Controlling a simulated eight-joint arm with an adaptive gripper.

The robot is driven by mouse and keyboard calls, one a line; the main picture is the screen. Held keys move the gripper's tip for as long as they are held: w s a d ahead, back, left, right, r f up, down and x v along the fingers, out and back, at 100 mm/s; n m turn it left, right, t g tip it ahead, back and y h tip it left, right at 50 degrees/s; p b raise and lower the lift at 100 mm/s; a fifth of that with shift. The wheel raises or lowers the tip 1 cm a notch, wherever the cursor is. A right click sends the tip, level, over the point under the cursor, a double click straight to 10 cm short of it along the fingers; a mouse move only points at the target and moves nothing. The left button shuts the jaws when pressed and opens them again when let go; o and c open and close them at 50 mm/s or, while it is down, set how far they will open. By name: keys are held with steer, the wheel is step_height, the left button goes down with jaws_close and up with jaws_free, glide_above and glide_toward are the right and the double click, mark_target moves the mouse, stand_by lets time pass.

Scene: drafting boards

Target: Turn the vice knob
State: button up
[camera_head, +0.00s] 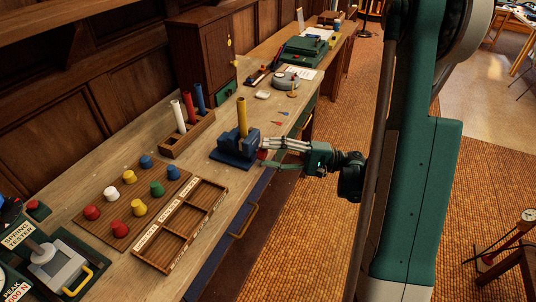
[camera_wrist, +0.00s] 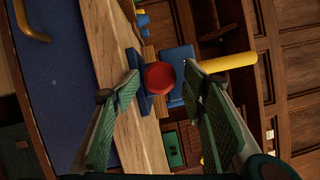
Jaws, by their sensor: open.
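The blue vice (camera_head: 234,158) stands near the front edge of the wooden bench, with a yellow rod (camera_head: 242,115) upright in it. The rod lies sideways in the wrist view (camera_wrist: 232,62). The round red vice knob (camera_wrist: 159,77) faces my wrist camera, and a small bit of it shows in the head view (camera_head: 262,154). My gripper (camera_head: 268,149) reaches in from the right at the vice's front. Its green fingers (camera_wrist: 161,83) are open, one on each side of the knob in the picture. I cannot tell whether they touch it.
A holder (camera_head: 190,136) with white, red and blue rods stands behind the vice. A board (camera_head: 130,203) of coloured knobs and a compartment tray (camera_head: 180,226) lie at left. A drawer handle (camera_head: 243,221) juts from the bench front. Bare bench lies right of the vice.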

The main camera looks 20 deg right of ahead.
steer(key=v, duration=0.7)
steer(key=shift+d, duration=0.2)
steer(key=shift+s, duration=0.15)
stand_by(0.4)
steer(key=shift+s+a+r+n+t+h+p, duration=0.3)
steer(key=shift+r+n+h+p, duration=0.65)
steer(key=shift+n, duration=1.45)
steer(key=shift+s+a+r+n+t+h+p, duration=0.1)
steer(key=shift+s+a+r+n+h+p, duration=0.3)
steer(key=shift+n+h+p, duration=1.4)
steer(key=shift+s+a+r+n+t+h+p, duration=0.3)
steer(key=shift+r+n+h, duration=0.45)
steer(key=shift+n, duration=2.25)
steer(key=shift+w+a, duration=0.15)
steer(key=shift+b+x, duration=0.8)
steer(key=shift+x, duration=2.95)
